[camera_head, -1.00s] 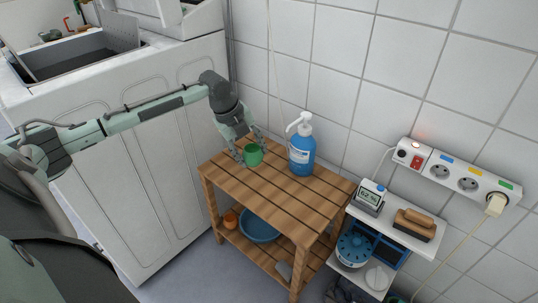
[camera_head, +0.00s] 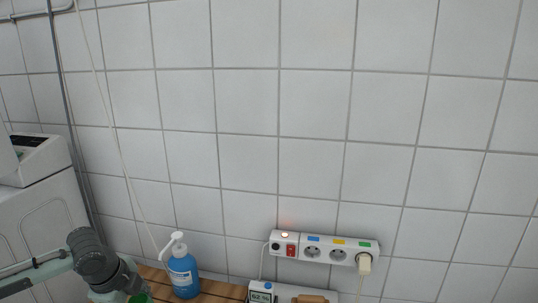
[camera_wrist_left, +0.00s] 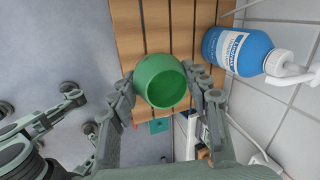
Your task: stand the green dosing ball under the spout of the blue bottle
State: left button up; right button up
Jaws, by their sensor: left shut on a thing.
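The green dosing ball (camera_wrist_left: 158,72) is a small round cup with an open mouth, seen in the left wrist view between the fingers of my left gripper (camera_wrist_left: 162,88). The gripper is shut on it, over the slatted wooden table (camera_wrist_left: 128,30). I cannot tell whether the ball touches the slats. The blue bottle (camera_head: 184,277) with its white pump spout (camera_head: 172,243) stands upright to the right of the gripper in the head view. The bottle (camera_wrist_left: 238,50) is apart from the ball in the wrist view. Only the ball's edge (camera_head: 140,298) shows at the head view's bottom. My right gripper is not in view.
A tiled wall (camera_head: 300,120) rises behind the table. A power strip (camera_head: 325,249) with a plugged-in cable is on it at the right. A small display device (camera_head: 261,293) and a brush (camera_head: 311,299) are below. A white machine (camera_head: 40,210) stands at the left.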

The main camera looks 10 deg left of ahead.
pick_arm(q)
jog(key=d+r+n+g+y+p, duration=0.1)
jog(key=d+r+n, duration=0.25)
jog(key=d, duration=0.25)
jog(key=d+r+n+y+p, duration=0.1)
jog(key=d+r+n+p, duration=0.1)
jog(key=d+n, duration=0.4)
jog(key=s+d+r+n+g+y+p, duration=0.1)
jog(key=d+r+n+g, duration=0.1)
jog(key=d+r+n, duration=0.2)
jog(key=shift+r+n+g+p, duration=0.4)
jog(key=shift+r+n, duration=1.35)
jog(key=shift+r, duration=0.55)
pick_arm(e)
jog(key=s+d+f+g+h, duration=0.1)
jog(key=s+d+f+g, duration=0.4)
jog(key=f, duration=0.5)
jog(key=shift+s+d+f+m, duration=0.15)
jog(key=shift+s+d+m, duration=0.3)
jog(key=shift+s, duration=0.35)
pick_arm(q)
jog(key=shift+w+d+r, duration=0.1)
jog(key=shift+d+r, duration=0.05)
